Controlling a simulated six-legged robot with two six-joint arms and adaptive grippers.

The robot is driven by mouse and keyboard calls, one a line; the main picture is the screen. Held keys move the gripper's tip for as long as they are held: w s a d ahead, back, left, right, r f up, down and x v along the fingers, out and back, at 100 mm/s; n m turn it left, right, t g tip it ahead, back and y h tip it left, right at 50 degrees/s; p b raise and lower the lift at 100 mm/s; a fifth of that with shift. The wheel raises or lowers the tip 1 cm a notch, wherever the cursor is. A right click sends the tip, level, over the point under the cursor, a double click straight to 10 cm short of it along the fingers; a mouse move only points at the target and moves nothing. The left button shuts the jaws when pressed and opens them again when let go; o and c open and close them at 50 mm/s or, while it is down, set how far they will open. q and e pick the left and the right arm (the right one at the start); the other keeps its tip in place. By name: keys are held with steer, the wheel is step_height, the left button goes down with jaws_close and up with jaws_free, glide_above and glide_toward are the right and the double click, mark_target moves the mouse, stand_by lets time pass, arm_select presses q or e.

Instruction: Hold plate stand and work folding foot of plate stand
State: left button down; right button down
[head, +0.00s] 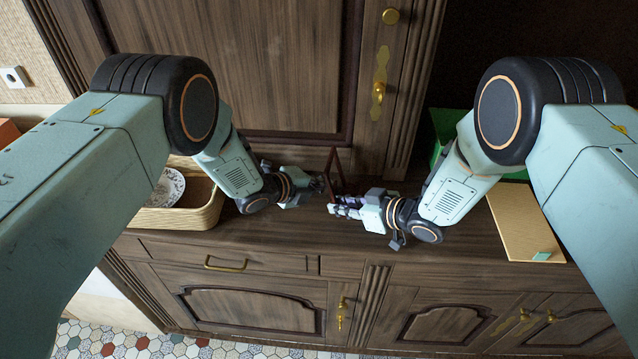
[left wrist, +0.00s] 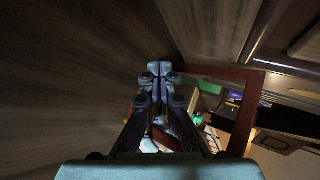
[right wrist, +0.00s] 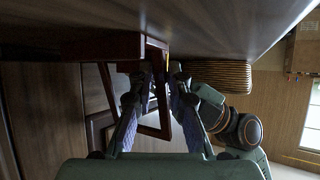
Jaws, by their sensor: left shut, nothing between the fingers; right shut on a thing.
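The plate stand (head: 331,169) is a dark reddish-brown wooden frame. It stands on the sideboard top between my two grippers. My right gripper (head: 334,209) is shut on the stand from the right; in the right wrist view a bar of the stand (right wrist: 163,122) runs down between its fingers (right wrist: 161,72). My left gripper (head: 319,186) is beside the stand on the left. In the left wrist view its fingertips (left wrist: 160,69) are together with nothing between them, and the stand's frame (left wrist: 247,100) is to their right. The folding foot cannot be told apart clearly.
A wicker basket (head: 190,219) with a patterned plate (head: 168,187) stands to the left on the sideboard (head: 275,232). A green box (head: 443,130) and a tan board (head: 522,222) are to the right. Cabinet doors rise close behind the stand.

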arm_select(q)
steer(key=a, duration=0.4)
steer(key=shift+w, duration=0.15)
steer(key=a+r, duration=0.1)
steer(key=a, duration=0.2)
steer(key=a+r, duration=0.4)
steer(key=a, duration=0.1)
steer(key=shift+w+a, duration=0.35)
arm_select(e)
steer(key=c, duration=1)
jaws_free()
